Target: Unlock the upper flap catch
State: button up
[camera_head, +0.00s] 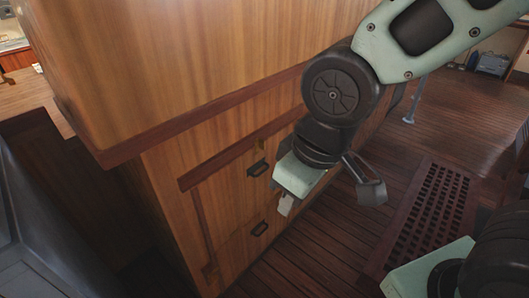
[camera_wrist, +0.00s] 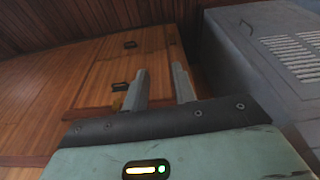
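The wooden cabinet front (camera_head: 225,195) has dark red-brown trim and two small black rectangular fittings, one above the other. The upper black fitting (camera_head: 258,168) sits below a small brass piece (camera_head: 262,145); I cannot tell which of these is the catch. The lower black fitting (camera_head: 258,229) is further down. In the wrist view, the upper fitting (camera_wrist: 121,87) shows just left of the fingers, near the brass piece (camera_wrist: 116,102). My gripper (camera_wrist: 160,82) is open and empty, its fingers apart. In the head view it (camera_head: 286,206) hangs before the cabinet, right of the fittings, apparently not touching.
The cabinet's overhanging upper part (camera_head: 190,65) juts out above the front. A grey vented housing (camera_wrist: 260,70) stands to the right in the wrist view. A dark floor grating (camera_head: 430,215) lies at right. The plank floor (camera_head: 320,250) before the cabinet looks clear.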

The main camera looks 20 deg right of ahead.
jog(key=w+d+f+m+t+y+b, duration=0.1)
jog(key=w+d+f+t+b, duration=0.35)
jog(key=w+b, duration=0.35)
jog(key=w+d+f+m+t+y+b, duration=0.1)
jog(key=w+d+f+t+b, duration=0.25)
jog(key=w+f+b, duration=0.4)
jog(key=w+d+t+y+b, duration=0.2)
jog(key=w+d+t+b, duration=0.15)
jog(key=b, duration=0.45)
jog(key=n+t+y+p, duration=0.1)
jog(key=t+y, duration=0.1)
jog(key=y, duration=0.2)
send_near(260, 147)
jog(key=w+a+r, duration=0.3)
jog(key=w+a, duration=0.1)
jog(key=w, duration=0.3)
jog(key=shift+s+d+r, duration=0.1)
jog(key=shift+d, duration=0.05)
jog(key=shift+c, duration=0.4)
